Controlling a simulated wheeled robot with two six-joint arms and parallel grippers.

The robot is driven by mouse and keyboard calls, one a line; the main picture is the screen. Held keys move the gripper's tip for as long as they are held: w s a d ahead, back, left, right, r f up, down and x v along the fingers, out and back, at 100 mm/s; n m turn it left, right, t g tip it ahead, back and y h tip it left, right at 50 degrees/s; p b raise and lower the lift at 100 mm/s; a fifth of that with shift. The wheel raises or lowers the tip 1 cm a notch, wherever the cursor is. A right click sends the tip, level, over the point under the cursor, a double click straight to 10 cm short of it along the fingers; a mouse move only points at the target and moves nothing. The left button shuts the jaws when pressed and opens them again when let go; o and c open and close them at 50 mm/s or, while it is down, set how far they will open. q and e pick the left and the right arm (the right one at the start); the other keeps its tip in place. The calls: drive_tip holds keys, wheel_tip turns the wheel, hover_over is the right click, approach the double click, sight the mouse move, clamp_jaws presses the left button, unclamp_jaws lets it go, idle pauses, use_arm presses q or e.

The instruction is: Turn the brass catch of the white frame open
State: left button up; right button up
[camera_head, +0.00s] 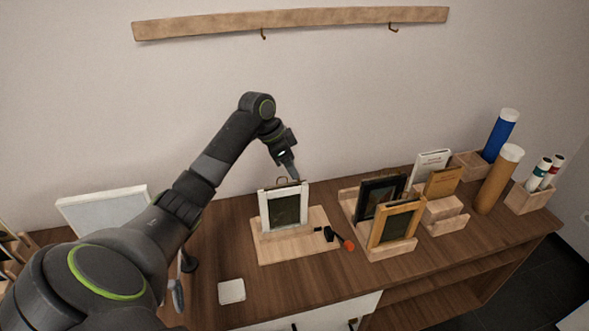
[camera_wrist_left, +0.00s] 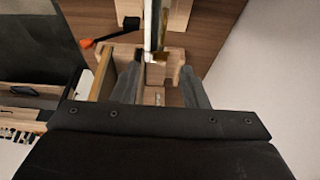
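The white frame (camera_head: 264,211) stands upright in a slotted wooden stand (camera_head: 262,250) on the desk. A thin brass loop rises at its top edge in the head view; I cannot tell its setting. In the wrist view the white frame (camera_wrist_left: 151,22) is seen edge-on from above, with a small brass piece (camera_wrist_left: 158,57) at its near end, perhaps the catch. My left gripper (camera_head: 294,176) is just above the frame's top right corner. In the wrist view its two fingers (camera_wrist_left: 158,80) are spread apart, with nothing clearly held between them. My right gripper is not in view.
An orange-handled tool (camera_head: 347,243) lies right of the stand. A dark frame (camera_head: 366,201) and a wooden frame (camera_head: 396,222) stand further right, near tubes. A white square (camera_head: 231,291) lies in front. A rail with hooks (camera_head: 290,20) is above on the wall.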

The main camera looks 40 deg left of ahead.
sight(295, 183)
use_arm(q)
drive_tip(key=shift+x, duration=1.2)
drive_tip(key=shift+w+f, duration=0.1)
drive_tip(key=shift+f, duration=0.2)
drive_tip(key=shift+d+f, duration=0.1)
drive_tip(key=shift+f, duration=0.05)
clamp_jaws()
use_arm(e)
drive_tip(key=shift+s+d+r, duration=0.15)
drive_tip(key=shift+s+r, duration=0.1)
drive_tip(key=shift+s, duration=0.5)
